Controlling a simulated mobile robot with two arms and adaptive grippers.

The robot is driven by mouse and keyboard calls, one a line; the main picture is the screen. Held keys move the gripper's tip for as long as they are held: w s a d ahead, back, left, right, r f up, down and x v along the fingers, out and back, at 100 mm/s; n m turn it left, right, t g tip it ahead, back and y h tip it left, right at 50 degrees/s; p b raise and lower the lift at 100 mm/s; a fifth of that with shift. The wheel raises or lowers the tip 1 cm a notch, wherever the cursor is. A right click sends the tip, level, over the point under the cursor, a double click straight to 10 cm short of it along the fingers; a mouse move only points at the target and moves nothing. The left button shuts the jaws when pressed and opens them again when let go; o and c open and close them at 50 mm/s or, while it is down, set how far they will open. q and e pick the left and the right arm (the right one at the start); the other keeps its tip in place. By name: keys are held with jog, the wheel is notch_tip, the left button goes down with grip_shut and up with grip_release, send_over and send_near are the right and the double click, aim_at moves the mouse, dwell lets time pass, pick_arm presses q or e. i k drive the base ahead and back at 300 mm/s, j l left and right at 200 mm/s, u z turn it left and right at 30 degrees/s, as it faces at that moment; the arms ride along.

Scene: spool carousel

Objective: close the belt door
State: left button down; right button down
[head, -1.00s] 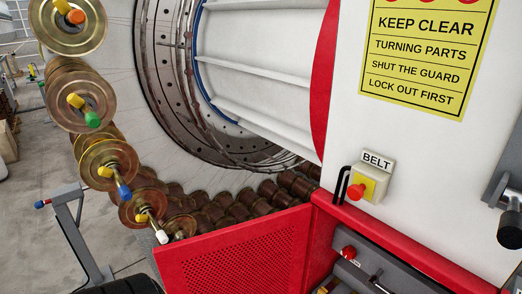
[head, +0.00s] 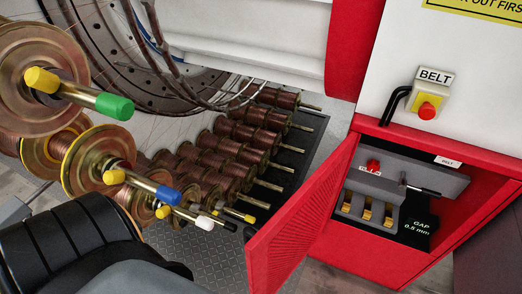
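The belt door is the red perforated panel (head: 298,218) in the head view. It stands wide open, swung out to the left from the front of the red cabinet (head: 350,245). The cabinet's opening is uncovered and shows a grey mechanism (head: 440,183) with a red knob (head: 373,166), a dark lever and several brass pieces. Neither of my grippers can be made out in the view, and nothing is seen touching the door.
A yellow box with a red button (head: 427,110) and a BELT sign sits above the cabinet, beside a black bent handle (head: 392,107). Copper spools (head: 240,145) and large brass spools on rods (head: 98,160) stand left of the door. Dark ribbed padding (head: 65,245) fills the lower left.

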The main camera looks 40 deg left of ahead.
aim_at(273, 252)
jog(key=k+j+z, duration=0.15)
jog(key=j, duration=0.35)
jog(key=k+j+z, duration=0.1)
jog(key=k+j, duration=0.25)
jog(key=j, duration=0.15)
jog(key=k+j+z, duration=0.15)
jog(key=k+j, duration=0.15)
jog(key=j, duration=0.15)
jog(key=k+j+z, duration=0.1)
jog(key=k+j, duration=0.2)
jog(key=j, duration=0.15)
